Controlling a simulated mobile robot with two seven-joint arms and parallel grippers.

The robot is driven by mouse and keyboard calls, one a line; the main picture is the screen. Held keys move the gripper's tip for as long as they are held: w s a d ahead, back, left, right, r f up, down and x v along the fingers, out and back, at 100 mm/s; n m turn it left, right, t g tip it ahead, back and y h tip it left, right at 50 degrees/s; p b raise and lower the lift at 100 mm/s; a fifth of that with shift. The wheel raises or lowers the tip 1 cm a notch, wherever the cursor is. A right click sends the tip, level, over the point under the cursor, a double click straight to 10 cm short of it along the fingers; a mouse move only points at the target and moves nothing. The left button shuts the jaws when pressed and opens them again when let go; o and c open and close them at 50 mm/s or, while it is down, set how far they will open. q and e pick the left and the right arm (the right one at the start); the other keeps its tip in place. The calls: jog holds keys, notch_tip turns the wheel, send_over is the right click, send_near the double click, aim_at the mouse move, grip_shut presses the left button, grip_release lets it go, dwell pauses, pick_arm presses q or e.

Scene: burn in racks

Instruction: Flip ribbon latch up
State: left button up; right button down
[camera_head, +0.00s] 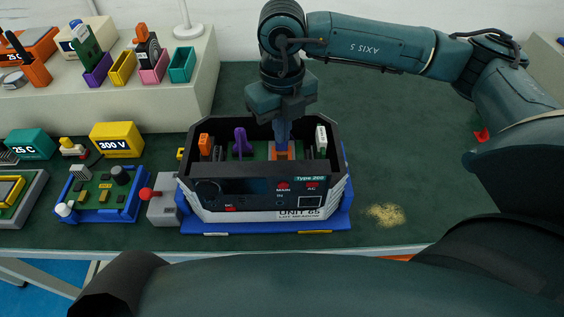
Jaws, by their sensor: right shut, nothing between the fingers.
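I cannot tell which part is the ribbon latch. My right gripper (283,140) points down into the box, shut and empty, just over the orange block; its tips are partly hidden. My left gripper is not in view.
A grey box with a red knob (147,193) stands left of the unit. Further left are a blue circuit tray (100,205) and a yellow "300 V" block (117,139). A raised shelf (120,112) holds coloured bins. The bench right of the unit is mostly clear, with tan grains (386,214).

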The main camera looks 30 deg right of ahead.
aim_at(282, 148)
jog(key=shift+f, duration=0.15)
jog(key=shift+f+b, duration=2.25)
jog(key=shift+s+f, duration=0.1)
